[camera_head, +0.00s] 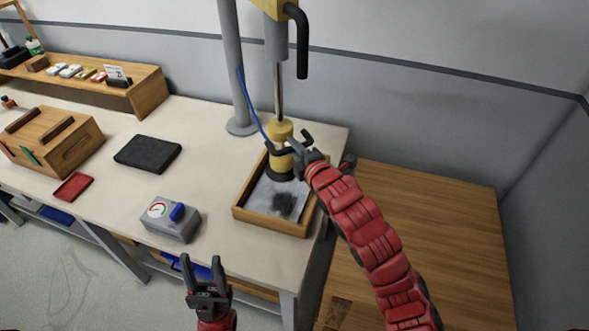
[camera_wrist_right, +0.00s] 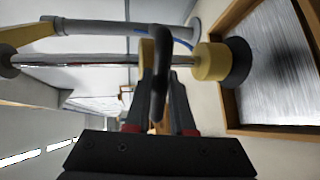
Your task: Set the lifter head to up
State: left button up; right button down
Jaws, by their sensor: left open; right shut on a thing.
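The lifter head (camera_head: 281,134) is a yellow cylinder with a black cup below, hanging on a metal rod from the yellow and grey lifter (camera_head: 276,40). It is low, just over or on a grey sheet (camera_head: 262,196) in a wooden tray. My right gripper (camera_head: 296,147) is shut on the head's black handle; in the right wrist view the dark bar (camera_wrist_right: 159,70) runs between its fingers. The head also shows there as a yellow piece (camera_wrist_right: 209,61) with its dark cup near the sheet. My left gripper (camera_head: 196,272) is open and empty, in front of the table.
The wooden tray (camera_head: 267,226) sits at the table's right corner. A grey box (camera_head: 171,221) with a gauge and blue switch stands left of it. A grey post (camera_head: 238,75) rises behind. A black pad (camera_head: 148,153) and red tray (camera_head: 73,187) lie further left.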

notch_tip(320, 180, up, 10)
jog(key=shift+r, duration=0.25)
jog(key=shift+a, duration=0.1)
jog(key=c, duration=0.8)
grip_release()
jog(key=shift+f, duration=0.1)
jog(key=shift+o, duration=0.2)
